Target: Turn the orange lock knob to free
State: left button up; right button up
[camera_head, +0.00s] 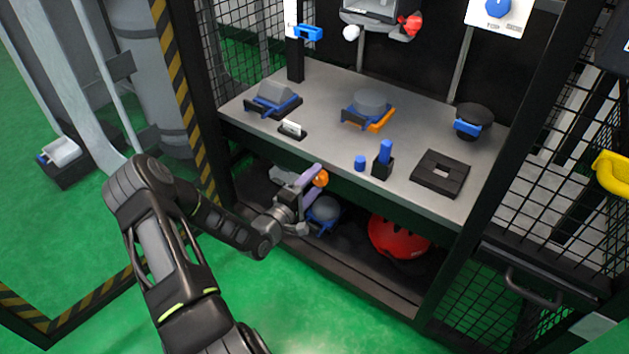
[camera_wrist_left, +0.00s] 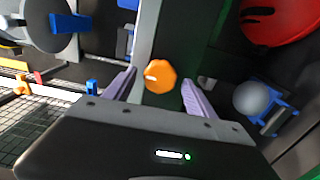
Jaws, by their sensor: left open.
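The orange lock knob (camera_head: 321,178) sits at the front edge of the bench, just below its grey top. It shows faceted and orange in the left wrist view (camera_wrist_left: 160,76). My left gripper (camera_head: 312,186) reaches it from the front left, with its lavender fingers open. In the left wrist view the open fingers (camera_wrist_left: 158,92) stand on either side of the knob, with gaps visible on both sides. I cannot tell how deep the knob lies between the fingertips. My right gripper is not in view.
The grey bench top (camera_head: 330,125) carries several blue-and-grey fixtures and a black square block (camera_head: 440,174). Below are a red helmet (camera_head: 398,238) and a grey ball-shaped part on a blue base (camera_head: 324,212). Mesh panels and a striped post (camera_head: 172,65) flank the bench.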

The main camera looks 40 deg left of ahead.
pick_arm(q)
jog(key=s+p, duration=0.1)
jog(key=s, duration=0.6)
jog(key=shift+s+p, duration=0.15)
jog(key=shift+p, duration=0.15)
jog(key=shift+d, duration=0.1)
